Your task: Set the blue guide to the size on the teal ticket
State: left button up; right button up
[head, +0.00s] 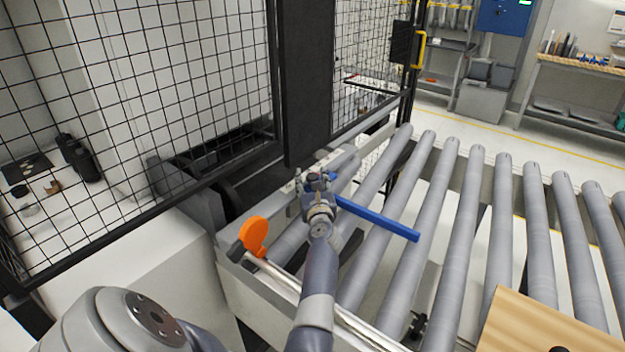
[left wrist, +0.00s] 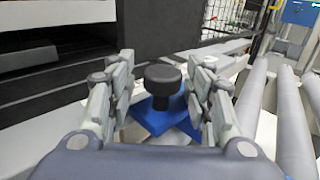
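The blue guide (head: 380,219) is a long bar lying diagonally over the grey rollers in the head view. Its blue base (left wrist: 158,117) shows in the left wrist view, with a black knob (left wrist: 163,84) on top. My left gripper (head: 318,183) is at the guide's far-left end. In the left wrist view my left gripper (left wrist: 165,82) has its fingers apart, one on each side of the knob, with gaps visible between. The gripper hides the knob in the head view. I cannot make out a teal ticket. My right gripper is not in view.
An orange handle (head: 254,236) stands on the rail left of the left arm. A wooden panel (head: 540,328) lies on the rollers at lower right. A black mesh fence (head: 150,75) and dark post (head: 305,80) stand close behind the gripper. The middle rollers (head: 462,215) are clear.

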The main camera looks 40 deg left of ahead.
pick_arm(q)
jog(key=shift+d+r, duration=0.1)
jog(key=shift+r, duration=0.1)
jog(key=shift+w+r, duration=0.1)
jog(key=shift+r, duration=0.65)
notch_tip(320, 180, up, 8)
jog(key=shift+r, duration=0.1)
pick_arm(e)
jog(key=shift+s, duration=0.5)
